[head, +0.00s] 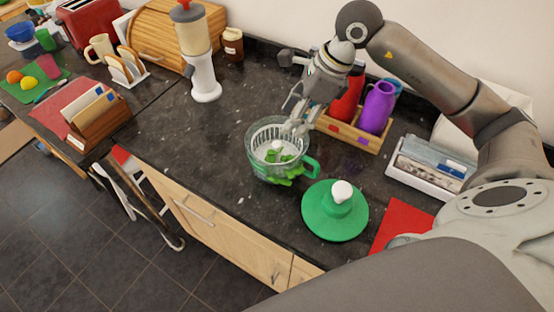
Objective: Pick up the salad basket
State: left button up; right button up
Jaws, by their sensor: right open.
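The salad basket (265,136) is a white slatted basket seated inside a clear bowl (252,163) with a green handle at its right. Green leaves (287,171) lie in it. The green lid (335,220) with a white knob lies on the counter to the lower right of the bowl. My right gripper (292,124) is open, at the upper right of the basket, with its fingertips by the basket's rim. I cannot tell whether they touch it. My left gripper is not in view.
A wooden rack with red and purple jugs (377,106) stands close behind my right gripper. A white tray (410,186) and a red mat (404,220) are at the right. A dispenser (204,75) stands at the back. The granite counter left of the bowl is clear.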

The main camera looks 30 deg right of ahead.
aim_at(277, 150)
jog(key=x, duration=0.7)
jog(key=shift+s+d+f, duration=0.15)
jog(key=shift+d, duration=0.3)
jog(key=p+x, duration=0.1)
jog(key=x, duration=0.5)
jog(key=shift+a+f, duration=0.1)
jog(key=shift+f, duration=0.15)
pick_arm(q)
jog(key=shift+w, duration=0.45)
pick_arm(e)
jog(key=shift+c, duration=0.3)
jog(key=shift+r, duration=0.1)
grip_shut()
